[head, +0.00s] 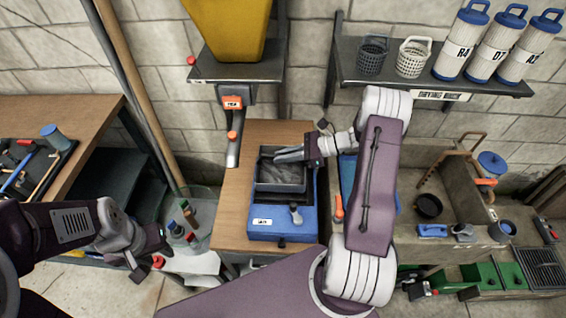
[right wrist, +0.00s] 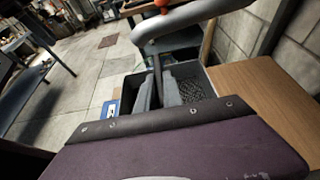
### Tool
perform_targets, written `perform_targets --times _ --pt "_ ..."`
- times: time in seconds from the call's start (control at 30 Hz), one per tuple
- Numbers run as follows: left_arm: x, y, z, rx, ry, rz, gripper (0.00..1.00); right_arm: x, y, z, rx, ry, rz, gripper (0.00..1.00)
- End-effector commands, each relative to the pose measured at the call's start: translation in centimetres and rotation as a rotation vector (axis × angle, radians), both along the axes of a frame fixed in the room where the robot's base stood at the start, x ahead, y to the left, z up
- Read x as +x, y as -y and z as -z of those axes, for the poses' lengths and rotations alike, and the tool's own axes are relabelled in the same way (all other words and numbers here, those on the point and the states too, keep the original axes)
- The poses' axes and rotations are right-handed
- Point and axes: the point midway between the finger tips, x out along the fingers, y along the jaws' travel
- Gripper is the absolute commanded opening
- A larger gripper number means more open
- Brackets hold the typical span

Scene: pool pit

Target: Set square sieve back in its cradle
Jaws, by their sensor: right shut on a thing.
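The square sieve (head: 291,186), a dark grey square frame with mesh, sits over the blue cradle (head: 268,229) on the wooden bench. Its mesh also shows in the right wrist view (right wrist: 200,86). I cannot tell whether it is fully seated. My right gripper (head: 277,156) reaches in from the right at the sieve's far side and is shut on the sieve; the fingers (right wrist: 158,92) hide the exact grip. My left gripper (head: 160,250) hangs low at the left, away from the sieve; its jaws are unclear.
A yellow hopper (head: 228,25) with a grey spout (head: 233,150) stands just left of and behind the sieve. A stone sink (head: 455,190) lies right, below a rack (head: 430,78) with baskets and white filters. The wooden bench top (head: 236,190) is clear left of the cradle.

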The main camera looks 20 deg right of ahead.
Motion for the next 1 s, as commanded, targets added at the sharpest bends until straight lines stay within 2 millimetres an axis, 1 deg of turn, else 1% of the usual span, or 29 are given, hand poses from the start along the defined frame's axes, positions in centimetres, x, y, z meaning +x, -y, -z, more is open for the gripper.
perform_targets --times 0.1,0.23,0.33,0.57,0.7,0.73,0.8,1.0 --pt "0.0 0.0 -0.1 0.0 0.0 0.0 0.36 0.0 -0.1 0.3 0.001 0.0 0.0 0.0" --pt "0.0 0.0 -0.4 0.0 0.0 0.0 0.36 0.0 -0.1 2.6 0.002 -0.003 -0.001 0.0" --pt "0.0 0.0 -0.5 0.0 0.0 0.0 0.36 0.0 -0.1 3.8 0.002 0.0 -0.001 0.0" --pt "0.0 0.0 -0.4 0.0 0.0 0.0 0.36 0.0 0.0 4.0 0.0 0.001 0.0 0.0" --pt "0.0 0.0 0.0 0.0 0.0 0.0 0.36 0.0 0.0 4.5 0.0 0.001 0.0 0.0" --pt "0.0 0.0 -0.1 0.0 0.0 0.0 0.36 0.0 0.0 4.4 0.0 0.001 0.0 0.16" --pt "0.0 0.0 -0.1 0.0 0.0 0.0 0.36 0.0 0.0 4.4 0.0 0.001 0.0 0.33" --pt "0.0 0.0 -0.1 0.0 0.0 0.0 0.36 0.0 0.0 4.3 0.0 0.001 0.0 0.33"
